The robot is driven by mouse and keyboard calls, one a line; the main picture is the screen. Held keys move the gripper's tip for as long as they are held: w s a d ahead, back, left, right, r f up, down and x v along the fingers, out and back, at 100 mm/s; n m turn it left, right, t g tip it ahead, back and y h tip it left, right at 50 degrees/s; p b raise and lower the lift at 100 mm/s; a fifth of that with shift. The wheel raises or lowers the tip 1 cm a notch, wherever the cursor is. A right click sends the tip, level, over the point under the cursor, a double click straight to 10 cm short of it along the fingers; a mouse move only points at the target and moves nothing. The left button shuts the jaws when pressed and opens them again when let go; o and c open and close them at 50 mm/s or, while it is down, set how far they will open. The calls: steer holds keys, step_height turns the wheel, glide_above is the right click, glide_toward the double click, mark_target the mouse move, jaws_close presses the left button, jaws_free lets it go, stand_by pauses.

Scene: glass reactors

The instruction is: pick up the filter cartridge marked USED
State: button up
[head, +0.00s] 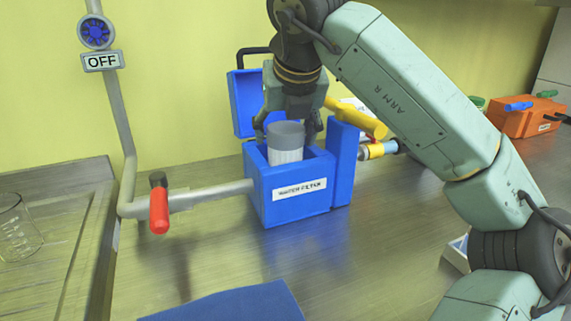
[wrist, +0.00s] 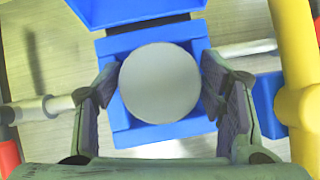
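A filter cartridge (head: 286,148) with a grey cap and a white ribbed body stands upright in the open blue water filter box (head: 292,204). Its lower end is hidden inside the box. No USED mark is readable on it. In the wrist view its round grey top (wrist: 160,84) fills the middle. My gripper (head: 287,128) points down over the cartridge, with one finger on each side of the cap. The fingers (wrist: 160,88) are spread and very close to the cap's sides; they do not look clamped on it.
The blue lid (head: 246,102) stands open behind the box. A pipe with a red-handled valve (head: 159,208) joins the box on the left. A yellow-handled valve (head: 357,118) is close on the right. A glass beaker (head: 16,230) is far left. An OFF sign (head: 102,61) hangs above.

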steer(key=c, duration=1.3)
